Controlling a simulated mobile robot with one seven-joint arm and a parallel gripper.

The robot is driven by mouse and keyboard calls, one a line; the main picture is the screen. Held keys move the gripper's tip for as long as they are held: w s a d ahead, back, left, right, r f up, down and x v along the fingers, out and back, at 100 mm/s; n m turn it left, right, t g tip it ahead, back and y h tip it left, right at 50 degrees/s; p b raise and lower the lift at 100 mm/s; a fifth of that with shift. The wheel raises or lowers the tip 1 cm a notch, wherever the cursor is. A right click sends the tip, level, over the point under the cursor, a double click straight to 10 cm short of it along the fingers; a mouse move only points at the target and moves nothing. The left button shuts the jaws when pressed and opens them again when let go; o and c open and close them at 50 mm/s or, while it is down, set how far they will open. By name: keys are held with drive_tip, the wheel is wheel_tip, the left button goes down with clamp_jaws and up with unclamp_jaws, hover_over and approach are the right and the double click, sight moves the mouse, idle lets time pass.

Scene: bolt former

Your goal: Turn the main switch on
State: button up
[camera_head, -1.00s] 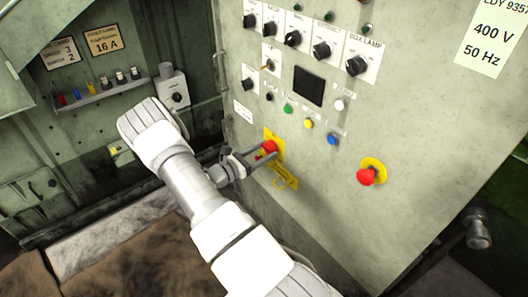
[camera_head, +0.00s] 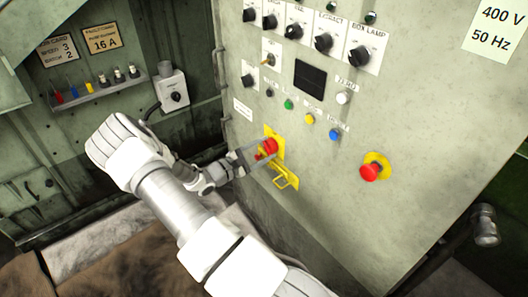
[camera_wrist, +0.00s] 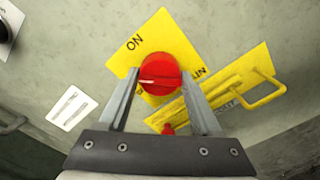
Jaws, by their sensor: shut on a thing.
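The main switch is a red knob (camera_head: 269,146) on a yellow plate (camera_wrist: 180,45) with the word ON, low on the grey cabinet front. My gripper (camera_wrist: 160,79) has one finger on each side of the knob and is shut on it. In the wrist view the knob (camera_wrist: 160,70) sits between the fingertips, with a pale line across its face. The knob's sides are partly hidden by the fingers. A yellow hasp (camera_wrist: 262,88) with a loop handle is beside the knob, close to the right finger, and a small red part shows below.
A red mushroom button (camera_head: 369,172) on a yellow ring projects from the panel to the right. Black rotary knobs, coloured buttons and a dark display (camera_head: 310,77) are above. A grey switch box (camera_head: 172,92) is on the left wall.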

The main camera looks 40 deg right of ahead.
drive_tip(key=shift+m+b, duration=1.4)
drive_tip(key=shift+m, duration=2.9)
drive_tip(key=o, duration=1.4)
drive_tip(key=shift+c, duration=0.2)
drive_tip(key=w+a+p, duration=0.2)
drive_tip(key=a+p, duration=0.1)
drive_tip(key=a, duration=1.4)
drive_tip(key=shift+a, duration=0.2)
